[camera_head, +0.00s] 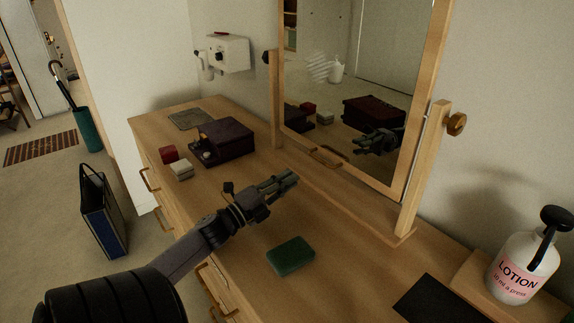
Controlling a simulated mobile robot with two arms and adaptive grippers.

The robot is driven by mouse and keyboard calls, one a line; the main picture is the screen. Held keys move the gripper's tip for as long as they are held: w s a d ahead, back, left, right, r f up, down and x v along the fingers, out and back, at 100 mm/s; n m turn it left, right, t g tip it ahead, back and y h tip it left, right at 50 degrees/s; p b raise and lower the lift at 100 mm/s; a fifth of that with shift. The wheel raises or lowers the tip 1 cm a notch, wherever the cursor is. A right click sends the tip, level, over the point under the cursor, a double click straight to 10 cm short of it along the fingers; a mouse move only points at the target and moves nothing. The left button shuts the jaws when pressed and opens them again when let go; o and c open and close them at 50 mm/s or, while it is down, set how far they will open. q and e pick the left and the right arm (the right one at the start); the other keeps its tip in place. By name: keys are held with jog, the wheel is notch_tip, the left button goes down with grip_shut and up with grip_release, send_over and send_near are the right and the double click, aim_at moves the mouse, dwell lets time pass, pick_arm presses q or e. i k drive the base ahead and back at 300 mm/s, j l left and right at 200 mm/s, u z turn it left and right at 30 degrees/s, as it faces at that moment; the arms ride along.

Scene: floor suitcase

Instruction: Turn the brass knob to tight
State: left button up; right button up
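A brass knob (456,124) sits on the outer side of the right wooden post of the tilting mirror (345,95). A second, darker knob (266,57) shows at the left post, partly hidden by it. My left gripper (291,181) is above the dresser top, in front of the mirror's lower left part. It is well to the left of the brass knob and apart from it. Its fingers lie close together at a slant, and I cannot tell whether they are fully shut. I see nothing held. My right gripper is out of view.
The dresser top (225,185) holds a dark red box (223,139), small red and white boxes, a green block (291,256), a black mat (438,300) and a lotion bottle (520,265) at right. The wood between gripper and mirror base is clear.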

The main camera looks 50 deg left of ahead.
aim_at(456, 124)
jog(key=k+j, duration=0.1)
jog(key=k, duration=0.9)
